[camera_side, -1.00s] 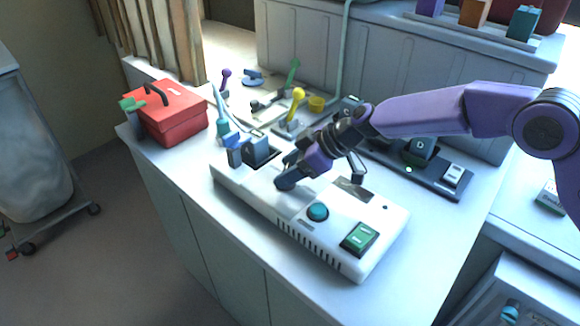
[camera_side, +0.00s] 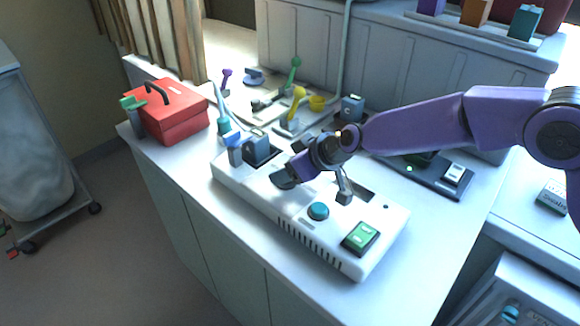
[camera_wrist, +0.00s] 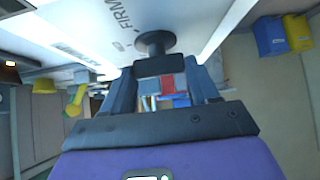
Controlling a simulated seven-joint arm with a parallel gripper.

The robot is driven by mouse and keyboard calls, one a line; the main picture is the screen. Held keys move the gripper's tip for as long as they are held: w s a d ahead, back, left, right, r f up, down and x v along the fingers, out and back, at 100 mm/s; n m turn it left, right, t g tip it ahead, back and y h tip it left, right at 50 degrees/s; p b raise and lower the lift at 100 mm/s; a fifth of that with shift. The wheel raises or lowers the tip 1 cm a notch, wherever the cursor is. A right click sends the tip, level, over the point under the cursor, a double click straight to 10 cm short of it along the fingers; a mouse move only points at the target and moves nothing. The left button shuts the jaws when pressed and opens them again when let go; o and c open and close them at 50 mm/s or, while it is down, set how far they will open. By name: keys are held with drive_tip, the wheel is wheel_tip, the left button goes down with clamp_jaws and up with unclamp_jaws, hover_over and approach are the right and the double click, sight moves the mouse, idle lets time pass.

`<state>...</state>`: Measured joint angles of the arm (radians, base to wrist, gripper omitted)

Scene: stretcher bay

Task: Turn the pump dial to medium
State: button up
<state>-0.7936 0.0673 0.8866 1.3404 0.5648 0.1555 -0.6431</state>
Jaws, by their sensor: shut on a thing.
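The white pump unit (camera_side: 245,195) lies along the counter's front edge. Its dark round dial (camera_side: 283,179) shows partly in the side view. My gripper (camera_side: 296,168) is at the dial, with its fingers closed on it. In the wrist view the dial (camera_wrist: 155,43) is a dark disc with a dark block reaching down between my fingertips (camera_wrist: 160,66). The word "FIRM" is printed on the white panel near it. The dial's pointer is hidden, so I cannot tell which setting it shows.
A red toolbox (camera_side: 172,112) stands at the left. Tools with yellow (camera_side: 299,95) and green handles stand behind. The counter's front right is clear.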

drive_tip(key=shift+m, duration=0.3)
idle(0.5)
drive_tip(key=o, duration=1.1)
drive_tip(key=shift+c, duration=0.2)
drive_tip(key=v, duration=1.7)
drive_tip(key=shift+s, duration=0.4)
drive_tip(key=shift+r, duration=0.1)
drive_tip(key=s+d+f+n+g+h, duration=0.1)
drive_tip(key=s+d+f+g+h, duration=0.1)
drive_tip(key=s+d, duration=1.2)
drive_tip(key=s+d+f+n+g+h, duration=0.2)
drive_tip(key=s+d, duration=1.3)
drive_tip(key=d, duration=0.8)
drive_tip(key=shift+f+n+g+h, duration=0.3)
drive_tip(key=shift+f+g+h, duration=0.25)
drive_tip(key=shift+g+h, duration=0.45)
